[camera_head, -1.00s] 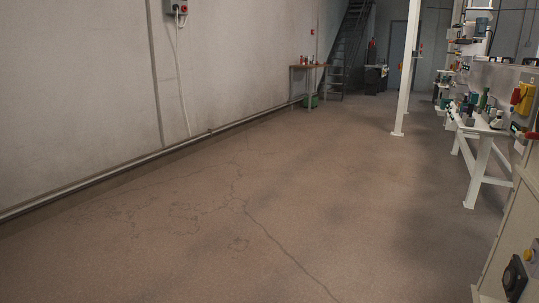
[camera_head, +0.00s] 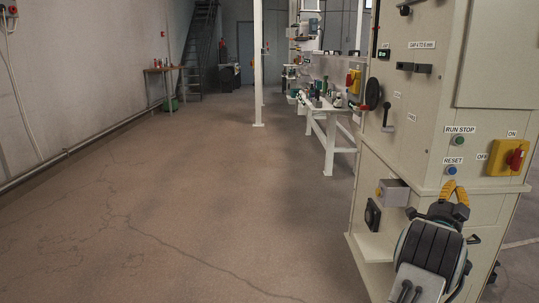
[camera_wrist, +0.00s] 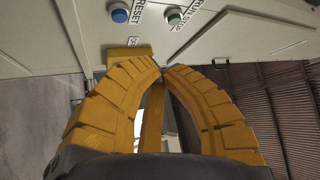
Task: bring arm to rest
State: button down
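My gripper (camera_head: 456,190) is at the lower right of the head view, in front of the cream machine cabinet (camera_head: 400,150). Its yellow fingers point up toward the panel, below the blue RESET button (camera_head: 451,170). In the wrist view the two curved fingers of my gripper (camera_wrist: 164,69) meet at their tips, with nothing seen held between them. The blue RESET button (camera_wrist: 119,13) and the green RUN STOP button (camera_wrist: 174,16) show beyond the tips. Whether the fingers touch the cabinet cannot be told.
A grey box (camera_head: 394,192) sticks out from the cabinet left of my arm. A red and yellow switch (camera_head: 510,157) is to the right. A white bench (camera_head: 329,142) stands behind, with a white post (camera_head: 257,70) farther off. The floor at left is clear.

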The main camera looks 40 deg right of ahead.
jog(key=w+a+r+n+t+y+p, duration=0.2)
jog(key=w+a+r+n+y+p, duration=0.15)
jog(key=w+a+r+p, duration=0.45)
jog(key=w+a+r+n+t+y+p, duration=0.2)
jog(key=w+a+r+n+y+p, duration=0.25)
jog(key=w, duration=0.55)
jog(key=w+a+r+n+y+p, duration=0.3)
jog(key=a+p, duration=0.1)
jog(key=a, duration=0.6)
jog(key=w+a+r+n+y+p, duration=0.25)
jog(key=a+r+p, duration=0.2)
jog(key=a, duration=0.55)
jog(key=s+a+r+n+g+y+p, duration=0.1)
jog(key=s+a+r+n+y+p, duration=0.2)
jog(key=a, duration=0.5)
jog(key=s+a+r+n+y+p, duration=0.1)
jog(key=s+a+n+p, duration=0.1)
jog(key=a+p, duration=0.4)
jog(key=s+a+r+n+g+y+p, duration=0.1)
jog(key=s+a+r+n+y+p, duration=0.15)
jog(key=a, duration=0.65)
jog(key=s+a+r+n+g+y+p, duration=0.1)
jog(key=s+a+n+g+p, duration=0.3)
jog(key=s, duration=1.1)
jog(key=a+r+n+p, duration=0.1)
jog(key=a+n+p, duration=0.2)
jog(key=a+p, duration=0.2)
jog(key=shift+s+a+r+y, duration=0.2)
jog(key=shift+a+r+y, duration=0.1)
jog(key=shift+a, duration=0.55)
